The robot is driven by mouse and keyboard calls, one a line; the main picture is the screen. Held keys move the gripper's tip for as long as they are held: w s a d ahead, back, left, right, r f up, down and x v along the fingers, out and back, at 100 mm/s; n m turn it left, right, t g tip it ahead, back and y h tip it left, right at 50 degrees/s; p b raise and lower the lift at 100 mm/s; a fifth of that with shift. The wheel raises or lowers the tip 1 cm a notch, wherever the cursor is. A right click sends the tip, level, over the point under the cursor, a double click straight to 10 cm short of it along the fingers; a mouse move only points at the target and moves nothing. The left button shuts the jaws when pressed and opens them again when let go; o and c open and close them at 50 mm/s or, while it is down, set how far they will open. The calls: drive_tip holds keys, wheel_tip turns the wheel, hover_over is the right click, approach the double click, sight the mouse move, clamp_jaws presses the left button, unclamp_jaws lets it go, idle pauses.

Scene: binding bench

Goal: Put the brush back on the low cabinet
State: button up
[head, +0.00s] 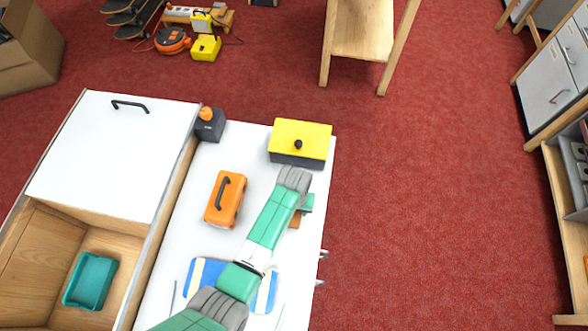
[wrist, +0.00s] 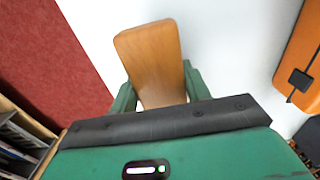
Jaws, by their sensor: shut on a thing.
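My gripper (head: 304,205) is over the right edge of a white-topped cabinet (head: 262,180), which seems to be the low cabinet. In the wrist view the green fingers of my gripper (wrist: 160,88) are shut on a flat wooden piece, which seems to be the brush (wrist: 152,55). Its bristles are not in view. In the head view only a small brown part of the brush (head: 295,221) shows beside my gripper; my arm hides the rest. White surface lies beneath it, with red floor to the left in the wrist view. I cannot tell whether the brush touches the surface.
To the left is an open wooden compartment with a teal tray (head: 91,280). Red floor lies right.

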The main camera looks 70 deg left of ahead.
drive_tip(key=shift+s+d+f, duration=0.15)
drive_tip(key=shift+s+f, duration=0.05)
drive_tip(key=shift+f, duration=0.8)
drive_tip(key=shift+w+r, duration=0.1)
drive_tip(key=o, duration=0.9)
wheel_tip(320, 180, up, 12)
drive_tip(key=p, duration=0.3)
